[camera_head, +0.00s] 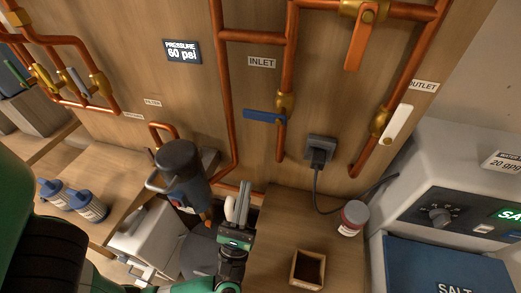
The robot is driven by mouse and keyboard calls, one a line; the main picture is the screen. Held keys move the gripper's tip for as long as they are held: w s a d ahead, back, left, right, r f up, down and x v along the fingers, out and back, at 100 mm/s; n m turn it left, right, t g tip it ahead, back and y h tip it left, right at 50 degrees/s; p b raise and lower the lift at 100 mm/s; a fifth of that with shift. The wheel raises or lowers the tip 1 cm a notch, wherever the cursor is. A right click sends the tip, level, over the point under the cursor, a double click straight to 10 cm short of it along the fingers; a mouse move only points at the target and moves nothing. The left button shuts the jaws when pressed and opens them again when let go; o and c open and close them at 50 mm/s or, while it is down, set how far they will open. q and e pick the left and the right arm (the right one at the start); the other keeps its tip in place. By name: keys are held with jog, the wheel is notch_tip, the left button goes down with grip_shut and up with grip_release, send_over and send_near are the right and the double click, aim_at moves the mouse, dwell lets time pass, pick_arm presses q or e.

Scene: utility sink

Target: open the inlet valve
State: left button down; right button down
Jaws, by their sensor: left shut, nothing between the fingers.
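The inlet valve (285,102) is a brass body on a vertical copper pipe, below the INLET label (262,62). Its blue lever handle (262,116) lies roughly crosswise to the pipe, pointing left. My left gripper (244,190) is in the lower middle, below and a little left of the blue handle, with its fingers pointing up. It is shut, holds nothing and appears apart from the handle. My right gripper is not in view.
An orange-handled valve (360,44) is at upper right, and a white-handled valve (396,126) is by the OUTLET label. A black plug (319,152) with a cord sits right of the inlet pipe. A dark canister (182,172) stands left of my gripper. An open box (307,270) is at lower right.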

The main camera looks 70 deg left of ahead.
pick_arm(q)
jog(key=shift+r, duration=0.1)
jog(key=p, duration=0.6)
send_near(266, 113)
jog(key=w+a+r, duration=0.1)
jog(key=a+r, duration=0.1)
jog(key=a, duration=0.4)
jog(key=shift+w+d+f, duration=0.1)
jog(key=shift+w+d, duration=0.05)
jog(key=shift+w, duration=0.05)
